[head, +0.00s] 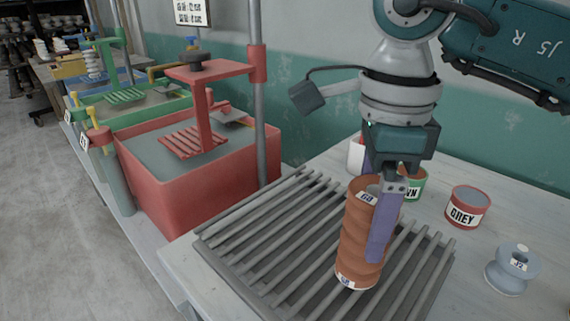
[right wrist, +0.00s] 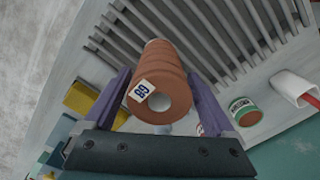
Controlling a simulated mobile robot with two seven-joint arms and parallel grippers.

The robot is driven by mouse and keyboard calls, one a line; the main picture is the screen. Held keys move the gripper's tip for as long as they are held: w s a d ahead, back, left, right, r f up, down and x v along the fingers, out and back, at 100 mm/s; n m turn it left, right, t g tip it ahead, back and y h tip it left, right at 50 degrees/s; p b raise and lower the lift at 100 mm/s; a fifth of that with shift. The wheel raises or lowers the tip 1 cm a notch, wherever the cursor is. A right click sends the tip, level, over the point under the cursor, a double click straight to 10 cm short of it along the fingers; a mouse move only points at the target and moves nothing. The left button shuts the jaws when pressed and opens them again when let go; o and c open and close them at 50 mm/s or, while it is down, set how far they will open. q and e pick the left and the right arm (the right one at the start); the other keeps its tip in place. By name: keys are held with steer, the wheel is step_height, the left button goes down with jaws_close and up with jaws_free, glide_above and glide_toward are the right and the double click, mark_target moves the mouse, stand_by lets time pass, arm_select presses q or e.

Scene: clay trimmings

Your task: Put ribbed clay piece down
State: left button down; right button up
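The ribbed clay piece (head: 356,238) is a terracotta cylinder with ridges and white number labels, upright with a slight lean over the slatted grey rack (head: 228,240). My right gripper (head: 380,250) comes down from above with its purple fingers on either side of the piece and looks shut on it. In the right wrist view the piece (right wrist: 165,62) sits between the fingertips (right wrist: 159,72), its open round end toward the camera. I cannot tell whether its base touches the slats. My left gripper is not in view.
A red basin (head: 235,178) with a press stands left. The rack's left slats are bare.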

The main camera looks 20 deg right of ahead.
steer(key=shift+o, duration=0.6)
steer(key=shift+r, duration=0.15)
steer(key=shift+r, duration=0.25)
step_height(320, 180, up, 12)
steer(key=shift+f, duration=0.2)
